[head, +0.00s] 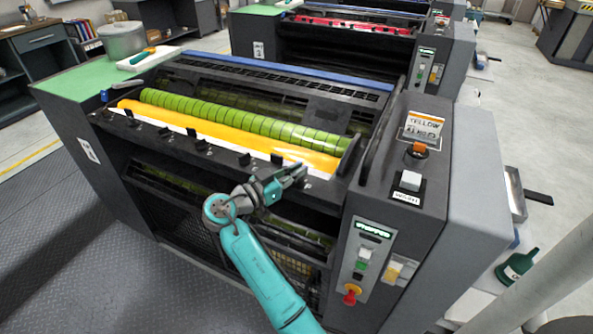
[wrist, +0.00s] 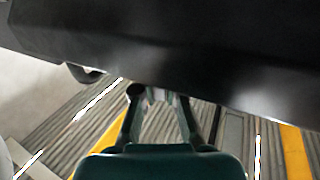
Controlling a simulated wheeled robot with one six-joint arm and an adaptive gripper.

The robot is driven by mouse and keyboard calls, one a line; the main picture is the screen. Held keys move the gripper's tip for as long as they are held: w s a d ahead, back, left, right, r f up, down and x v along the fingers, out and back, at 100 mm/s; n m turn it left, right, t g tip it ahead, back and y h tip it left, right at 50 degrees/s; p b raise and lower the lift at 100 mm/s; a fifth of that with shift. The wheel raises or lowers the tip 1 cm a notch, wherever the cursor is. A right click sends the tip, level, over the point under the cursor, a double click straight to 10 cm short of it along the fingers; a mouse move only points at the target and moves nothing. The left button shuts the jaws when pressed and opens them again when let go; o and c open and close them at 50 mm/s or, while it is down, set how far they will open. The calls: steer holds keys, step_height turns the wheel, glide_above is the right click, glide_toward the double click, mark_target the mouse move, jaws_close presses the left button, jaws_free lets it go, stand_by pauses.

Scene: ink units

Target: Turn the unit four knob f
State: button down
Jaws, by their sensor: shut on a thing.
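The nearest press unit, with a yellow sign (head: 423,124), has a yellow ink trough (head: 225,131). Small black knobs (head: 243,160) run in a row along the trough's front edge; their letters are too small to read. My gripper (head: 300,171) is at the right end of this row, shut on a knob that its fingers mostly hide. I cannot read which letter this knob bears. In the wrist view my gripper (wrist: 158,92) has its fingertips against the lower edge of a dark, blurred panel (wrist: 170,50), and the held part is hardly visible.
A grey control cabinet (head: 395,220) with buttons and a red stop knob (head: 351,294) stands close to the right of my arm. A second unit with red ink (head: 345,24) is behind. Open floor (head: 90,240) lies at the left front.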

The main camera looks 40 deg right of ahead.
steer(key=shift+n+t, duration=0.3)
steer(key=shift+t, duration=0.2)
steer(key=n+t, duration=0.2)
steer(key=t, duration=0.1)
steer(key=n+t+y, duration=0.1)
steer(key=n+t, duration=0.1)
steer(key=t, duration=0.2)
steer(key=shift+n, duration=0.3)
steer(key=shift+w+n+t+y, duration=0.1)
steer(key=shift+n+t+y, duration=0.95)
steer(key=shift+t, duration=0.4)
steer(key=shift+n+t+y, duration=0.85)
steer(key=shift+n+t, duration=0.3)
steer(key=shift+t, duration=0.6)
steer(key=c, duration=1.2)
jaws_free()
steer(key=shift+a, duration=0.1)
steer(key=v, duration=1.2)
steer(key=shift+r, duration=0.15)
